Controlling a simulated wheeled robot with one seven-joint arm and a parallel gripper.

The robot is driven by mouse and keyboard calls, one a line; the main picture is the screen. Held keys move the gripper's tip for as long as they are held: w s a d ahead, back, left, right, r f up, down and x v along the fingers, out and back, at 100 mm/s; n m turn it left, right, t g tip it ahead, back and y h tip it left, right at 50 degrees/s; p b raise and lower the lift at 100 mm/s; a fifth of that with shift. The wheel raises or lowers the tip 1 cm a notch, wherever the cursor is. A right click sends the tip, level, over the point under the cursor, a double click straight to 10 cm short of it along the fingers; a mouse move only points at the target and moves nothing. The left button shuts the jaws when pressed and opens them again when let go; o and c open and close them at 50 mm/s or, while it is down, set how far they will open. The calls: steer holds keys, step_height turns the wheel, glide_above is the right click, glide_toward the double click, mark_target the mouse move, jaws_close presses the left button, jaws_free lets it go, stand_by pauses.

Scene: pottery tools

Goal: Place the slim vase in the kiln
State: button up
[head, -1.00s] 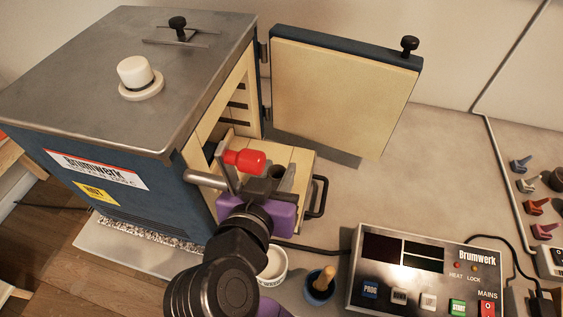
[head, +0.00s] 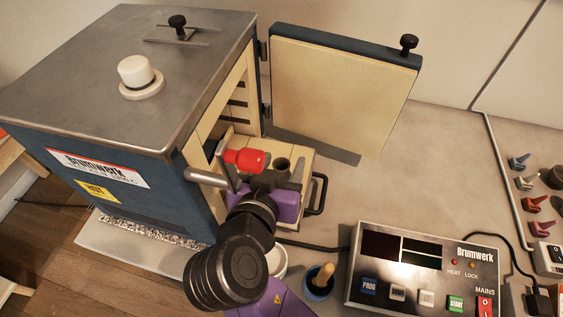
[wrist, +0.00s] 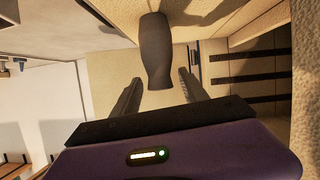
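The slim vase (wrist: 156,50) is dark brown and shows between the finger lines of my gripper (wrist: 160,76) in the wrist view. Clear gaps show on both sides of it, so the gripper is open. In the head view a dark round mouth (head: 283,164), likely the vase's, shows over a cream ledge at the kiln front. My purple gripper (head: 270,192) is just before the kiln opening. The kiln (head: 130,180) is blue with a grey top. Its cream-lined door (head: 340,95) stands open to the right. What the vase rests on is hidden.
A red-tipped metal handle (head: 245,160) is close beside my gripper. A black handle (head: 320,195) sits on the ledge. A white bowl (head: 277,262), a blue pot (head: 318,282) and a control box (head: 425,270) stand nearer.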

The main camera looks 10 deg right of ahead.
steer(key=shift+r, duration=0.1)
steer(key=shift+s+a+r, duration=0.1)
steer(key=shift+s+a, duration=0.05)
steer(key=shift+s, duration=0.05)
steer(key=s+a, duration=0.3)
steer(key=s, duration=0.3)
steer(key=s+a+r+b, duration=0.1)
steer(key=s+a, duration=0.2)
steer(key=s, duration=0.4)
